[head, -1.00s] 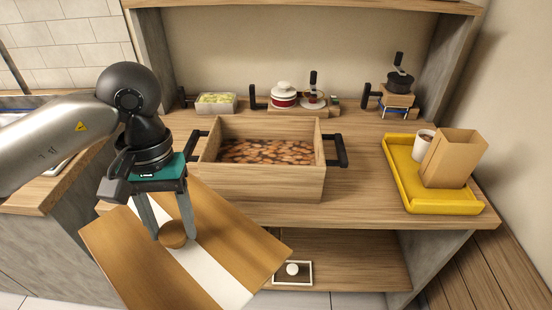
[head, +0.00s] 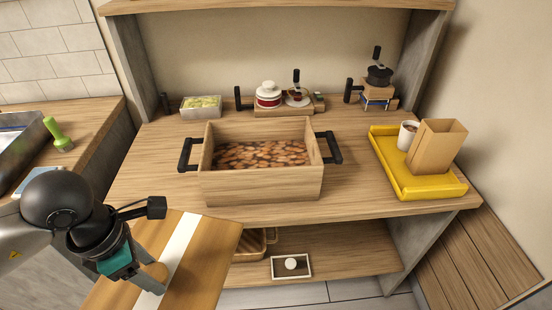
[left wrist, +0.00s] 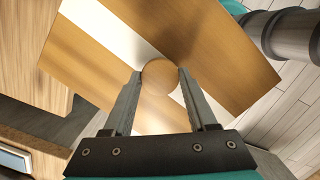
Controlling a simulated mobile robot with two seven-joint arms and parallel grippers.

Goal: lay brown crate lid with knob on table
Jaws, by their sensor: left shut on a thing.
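The brown crate lid (head: 209,262) is a flat wooden board with a white stripe and a round knob. It is at the bottom left of the head view, in front of the table's edge and tilted. My left gripper (head: 151,283) is shut on the lid's knob. In the left wrist view the round knob (left wrist: 160,76) sits between the fingertips, and the lid (left wrist: 225,55) spreads behind it. The table (head: 350,195) holds an open wooden crate (head: 262,185) with black handles and many brown pieces inside. My right gripper is not seen.
A yellow tray (head: 425,190) with a paper bag (head: 437,147) and a cup (head: 408,134) stands at the right. A lower shelf holds a small framed item (head: 291,266). Bare tabletop lies left of the crate.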

